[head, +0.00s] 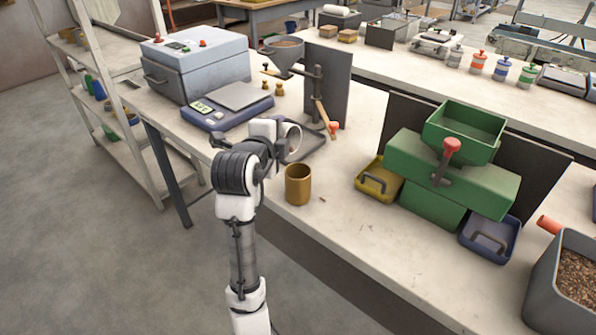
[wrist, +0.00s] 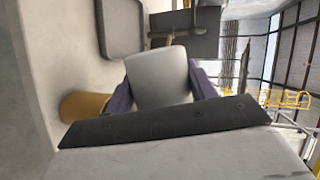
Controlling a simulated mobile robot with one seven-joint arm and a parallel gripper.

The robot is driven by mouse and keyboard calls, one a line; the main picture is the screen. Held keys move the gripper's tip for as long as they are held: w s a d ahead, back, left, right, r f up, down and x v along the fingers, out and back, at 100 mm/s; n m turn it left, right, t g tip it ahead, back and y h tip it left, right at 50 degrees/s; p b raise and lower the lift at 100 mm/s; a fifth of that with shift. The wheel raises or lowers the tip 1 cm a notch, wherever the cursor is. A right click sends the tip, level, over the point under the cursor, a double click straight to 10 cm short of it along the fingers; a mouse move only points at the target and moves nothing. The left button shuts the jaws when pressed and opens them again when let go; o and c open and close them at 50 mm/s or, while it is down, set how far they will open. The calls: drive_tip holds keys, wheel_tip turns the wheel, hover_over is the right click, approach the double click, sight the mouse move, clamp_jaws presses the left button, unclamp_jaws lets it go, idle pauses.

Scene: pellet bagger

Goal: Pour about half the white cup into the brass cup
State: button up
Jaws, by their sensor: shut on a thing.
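The white cup (wrist: 160,75) is held between the dark fingers of my gripper (wrist: 161,92) in the wrist view. In the head view the white cup (head: 292,135) is partly hidden by my gripper; its mouth shows and faces right, so it looks tilted. I cannot tell how full it is. The brass cup (head: 298,185) stands upright on the bench near the front edge, below and slightly right of the held cup in the picture. It also shows partly in the wrist view (wrist: 83,106), at lower left. The two cups are apart, and I see no pellets falling.
A blue scale (head: 227,106) and a grey box machine (head: 195,65) stand at the left. A funnel stand (head: 318,85) is behind my gripper. A green machine (head: 450,165) with yellow (head: 379,182) and blue (head: 490,238) trays stands right. Bench surface before the yellow tray is clear.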

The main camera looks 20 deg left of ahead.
drive_tip(key=shift+s+d+r+m+t+y+b, duration=0.1)
drive_tip(key=shift+d+r+m+t+y+b, duration=0.35)
drive_tip(key=shift+m+b, duration=1.15)
drive_tip(key=shift+s+d+r+m+t+y+b, duration=0.1)
drive_tip(key=shift+d+r+m+t+y+b, duration=0.3)
drive_tip(key=shift+b, duration=2.25)
idle(3.8)
